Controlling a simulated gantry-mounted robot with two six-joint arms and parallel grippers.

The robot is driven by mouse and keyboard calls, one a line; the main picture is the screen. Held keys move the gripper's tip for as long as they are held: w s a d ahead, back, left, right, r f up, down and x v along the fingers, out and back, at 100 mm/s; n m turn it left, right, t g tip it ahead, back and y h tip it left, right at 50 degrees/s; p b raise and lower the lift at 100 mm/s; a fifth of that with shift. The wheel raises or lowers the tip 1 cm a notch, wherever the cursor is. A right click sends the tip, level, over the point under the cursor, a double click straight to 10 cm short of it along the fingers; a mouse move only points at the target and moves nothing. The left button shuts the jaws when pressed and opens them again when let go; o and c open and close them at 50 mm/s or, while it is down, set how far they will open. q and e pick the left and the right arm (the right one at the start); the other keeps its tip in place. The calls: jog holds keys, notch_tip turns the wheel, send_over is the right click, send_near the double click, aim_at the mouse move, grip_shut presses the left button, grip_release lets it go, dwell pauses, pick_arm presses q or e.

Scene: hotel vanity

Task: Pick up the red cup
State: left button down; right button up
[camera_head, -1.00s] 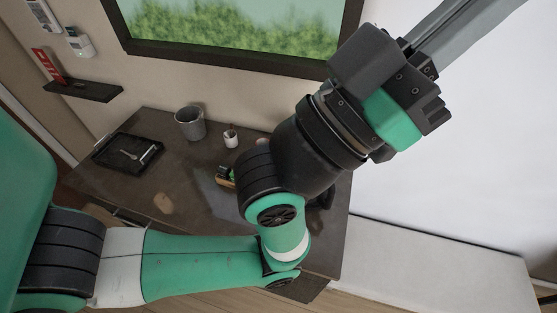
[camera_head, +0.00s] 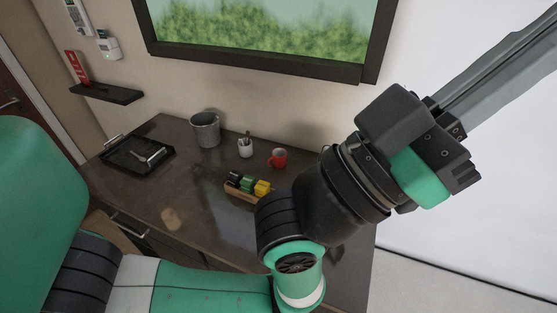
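The red cup (camera_head: 277,158) stands upright on the dark vanity top (camera_head: 200,200), towards the back right, with its handle on the left side. Nothing holds it. My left arm comes in from the left and bends up to the right, in front of the right part of the vanity. The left gripper (camera_head: 490,75) points up and right, well away from the cup and against the white wall. Its ends run off the picture, so its opening does not show. My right gripper is out of view.
Left of the cup are a white holder (camera_head: 245,148) and a grey bin (camera_head: 205,130). A wooden rack (camera_head: 240,194) with black, green and yellow items stands in front. A black tray (camera_head: 117,158) lies at far left.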

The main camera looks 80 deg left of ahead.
pick_arm(q)
grip_release()
dwell(0.4)
